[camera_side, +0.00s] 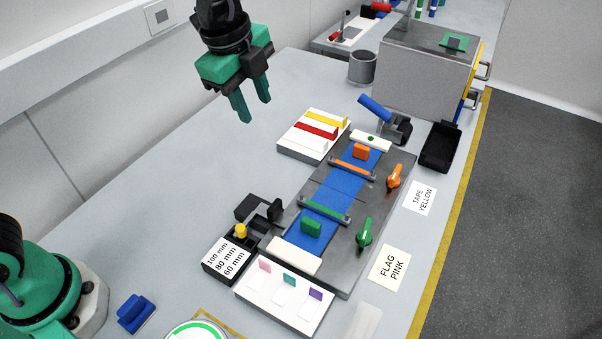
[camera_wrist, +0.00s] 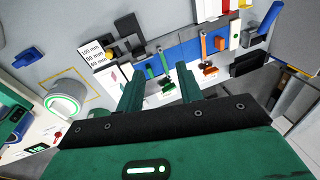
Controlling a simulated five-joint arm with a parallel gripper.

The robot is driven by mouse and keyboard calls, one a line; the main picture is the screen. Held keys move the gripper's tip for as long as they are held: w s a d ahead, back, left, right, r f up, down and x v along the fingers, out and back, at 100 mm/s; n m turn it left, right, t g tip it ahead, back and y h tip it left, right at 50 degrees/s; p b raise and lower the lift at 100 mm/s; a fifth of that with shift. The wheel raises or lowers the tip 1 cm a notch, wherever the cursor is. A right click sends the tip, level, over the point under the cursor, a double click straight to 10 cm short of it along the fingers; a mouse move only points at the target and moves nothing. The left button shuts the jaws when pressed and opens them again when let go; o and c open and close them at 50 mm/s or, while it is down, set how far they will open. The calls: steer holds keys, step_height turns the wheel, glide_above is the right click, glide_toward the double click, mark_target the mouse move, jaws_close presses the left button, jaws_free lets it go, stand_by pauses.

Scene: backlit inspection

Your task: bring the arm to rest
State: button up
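My gripper (camera_side: 253,108) is raised above the bench at the upper left in the side view. Its two green fingers point down and stand a little apart, with nothing between them. In the wrist view my gripper (camera_wrist: 159,84) also shows its fingers apart, with the work fixture beyond them. My gripper touches nothing on the bench (camera_side: 190,160).
The grey fixture (camera_side: 345,270) with blue strips, an orange and a green clamp lies centre right. A white rack (camera_side: 290,142) with coloured strips, a flag tray (camera_side: 285,297) and a metal box (camera_side: 420,80) stand near it.

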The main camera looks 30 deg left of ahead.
steer(key=s+a+f+n+t+y, duration=0.1)
steer(key=s+a+n+t, duration=0.2)
steer(key=s+a+n, duration=1.4)
steer(key=shift+s+a+n, duration=0.2)
steer(key=shift+a+n, duration=0.55)
steer(key=shift+n, duration=0.25)
steer(key=shift+c, duration=0.4)
